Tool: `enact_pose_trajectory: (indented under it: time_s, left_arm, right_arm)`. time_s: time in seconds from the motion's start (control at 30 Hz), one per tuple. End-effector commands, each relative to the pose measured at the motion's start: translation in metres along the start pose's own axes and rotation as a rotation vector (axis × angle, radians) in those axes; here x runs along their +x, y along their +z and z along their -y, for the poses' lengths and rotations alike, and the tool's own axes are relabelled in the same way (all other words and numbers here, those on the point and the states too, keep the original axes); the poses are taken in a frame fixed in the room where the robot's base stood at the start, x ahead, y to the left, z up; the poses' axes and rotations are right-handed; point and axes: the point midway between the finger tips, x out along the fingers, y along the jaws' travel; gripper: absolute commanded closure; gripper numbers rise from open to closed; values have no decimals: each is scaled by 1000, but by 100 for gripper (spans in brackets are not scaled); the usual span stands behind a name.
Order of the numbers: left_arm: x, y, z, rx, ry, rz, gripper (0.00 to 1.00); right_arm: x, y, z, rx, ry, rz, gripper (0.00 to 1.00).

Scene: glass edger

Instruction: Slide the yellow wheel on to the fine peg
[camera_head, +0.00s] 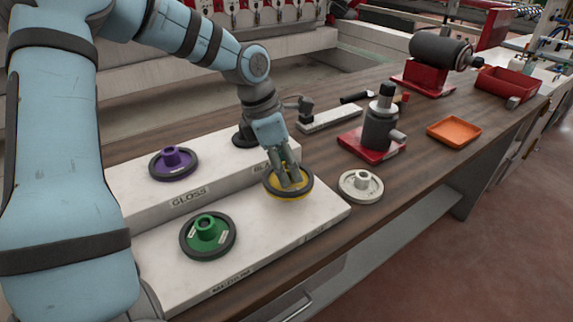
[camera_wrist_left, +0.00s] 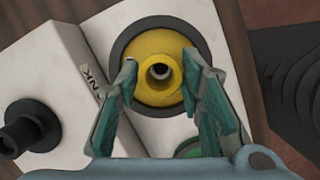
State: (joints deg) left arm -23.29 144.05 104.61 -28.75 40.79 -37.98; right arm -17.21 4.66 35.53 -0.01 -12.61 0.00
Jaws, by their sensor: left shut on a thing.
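The yellow wheel (camera_head: 291,193), with a dark rim and yellow hub, is over the right end of the lower front step of the white rack (camera_head: 325,208). My left gripper (camera_head: 290,180) points down at it, its fingers on either side of the hub. In the left wrist view the yellow wheel (camera_wrist_left: 150,45) lies between the fingertips of my left gripper (camera_wrist_left: 158,88). A grey ring shows inside the bore. The fine peg is hidden by the wheel, and I cannot tell how far the wheel is down on it. My right gripper is not in view.
A green wheel (camera_head: 207,236) sits front left on the rack, a purple wheel (camera_head: 174,162) on the upper step, and a black wheel (camera_head: 243,138) behind my gripper. A white wheel (camera_head: 361,185), red-based grey fixture (camera_head: 380,130) and orange tray (camera_head: 454,130) stand to the right.

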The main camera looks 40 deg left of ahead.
Motion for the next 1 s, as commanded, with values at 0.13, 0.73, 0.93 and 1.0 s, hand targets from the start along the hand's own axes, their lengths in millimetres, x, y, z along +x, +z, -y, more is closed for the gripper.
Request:
enact_pose_trajectory:
  time_s: [0.13, 0.73, 0.93, 1.0]
  left_arm:
    - [5, -1, 0, 0, 0, 0, 100]
    - [19, -6, 0, 0, 0, 0, 100]
    - [24, -7, 0, -1, 0, 1, 100]
    - [25, -8, 0, -1, 0, 1, 100]
  right_arm:
    - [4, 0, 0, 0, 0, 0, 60]
    - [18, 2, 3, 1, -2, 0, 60]
    - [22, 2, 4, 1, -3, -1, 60]
    - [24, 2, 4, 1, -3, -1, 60]
